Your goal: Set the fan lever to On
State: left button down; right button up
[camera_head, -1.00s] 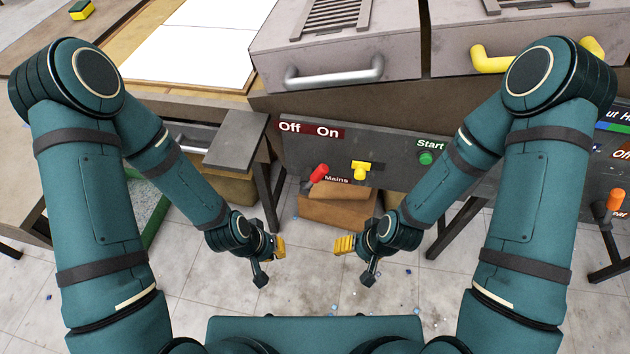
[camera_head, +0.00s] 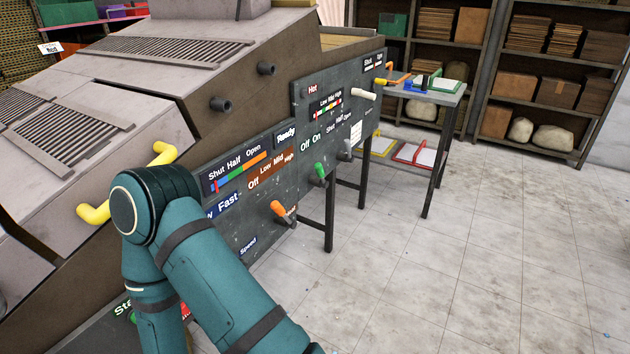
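A grey control panel carries several levers. A green-handled lever (camera_head: 320,171) is on its middle section, below an "Off On" label (camera_head: 311,142). No fan name is readable by it, and I cannot tell from its angle which word it is set to. An orange-handled lever (camera_head: 279,209) is to its lower left, under an "Off Low Mid High" label (camera_head: 270,172). Part of my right arm (camera_head: 220,275) crosses the lower left and covers some of the panel. Neither gripper is in view.
A grey lever (camera_head: 346,150), a white lever (camera_head: 364,95) and a yellow lever (camera_head: 380,81) are farther along the panel. A small side table (camera_head: 447,97) stands beyond its far end. Shelves (camera_head: 545,70) line the back. The tiled floor (camera_head: 460,270) at right is open.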

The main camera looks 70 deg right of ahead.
aim_at(319, 171)
jog(key=z, duration=2.3)
